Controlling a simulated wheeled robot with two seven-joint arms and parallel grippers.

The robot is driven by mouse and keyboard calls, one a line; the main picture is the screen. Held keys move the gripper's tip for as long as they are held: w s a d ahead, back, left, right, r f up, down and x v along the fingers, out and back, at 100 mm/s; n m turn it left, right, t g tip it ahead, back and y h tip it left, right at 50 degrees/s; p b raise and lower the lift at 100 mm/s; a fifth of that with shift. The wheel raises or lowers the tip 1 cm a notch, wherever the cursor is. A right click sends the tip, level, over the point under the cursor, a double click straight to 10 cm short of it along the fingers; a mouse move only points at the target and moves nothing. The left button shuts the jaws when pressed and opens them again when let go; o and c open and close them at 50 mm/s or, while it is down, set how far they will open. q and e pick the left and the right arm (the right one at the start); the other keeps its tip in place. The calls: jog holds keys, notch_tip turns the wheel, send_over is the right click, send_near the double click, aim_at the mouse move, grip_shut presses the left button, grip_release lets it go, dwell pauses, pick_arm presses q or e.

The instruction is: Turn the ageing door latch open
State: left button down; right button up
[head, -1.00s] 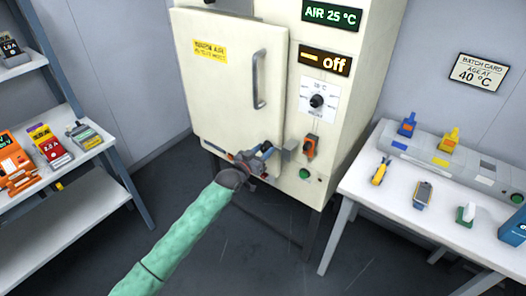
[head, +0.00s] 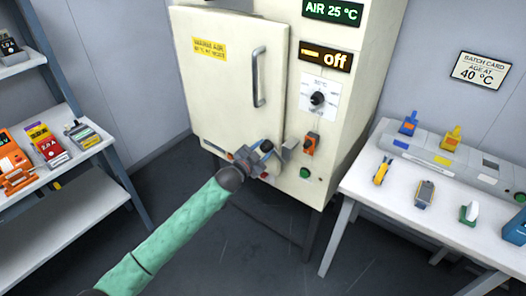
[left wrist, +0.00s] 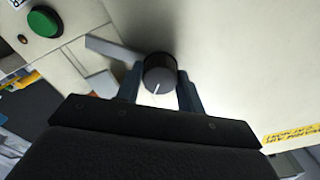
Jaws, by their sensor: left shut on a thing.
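The ageing cabinet's cream door (head: 215,105) appears closed, with a vertical grey handle (head: 260,78). The latch is at the door's lower right; its grey bar (head: 289,149) shows beside my left gripper. My left gripper (head: 267,148) is at the latch and hides much of it in the head view. In the left wrist view, my left gripper (left wrist: 160,78) is shut on the dark round latch knob (left wrist: 160,72), which has a white line on its face. The grey latch bar (left wrist: 112,48) reaches out to the left of the knob there. My right gripper is not in view.
An orange switch (head: 310,143) and a green button (head: 305,172) sit just right of the latch. A white table (head: 355,185) stands right, a loaded shelf (head: 105,143) left.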

pick_arm(q)
jog(key=shift+m, duration=1.4)
jog(key=m, duration=0.3)
jog(key=shift+m+b, duration=0.3)
jog(key=shift+m, duration=1.6)
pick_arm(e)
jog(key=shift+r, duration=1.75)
pick_arm(q)
jog(key=c, duration=0.9)
grip_release()
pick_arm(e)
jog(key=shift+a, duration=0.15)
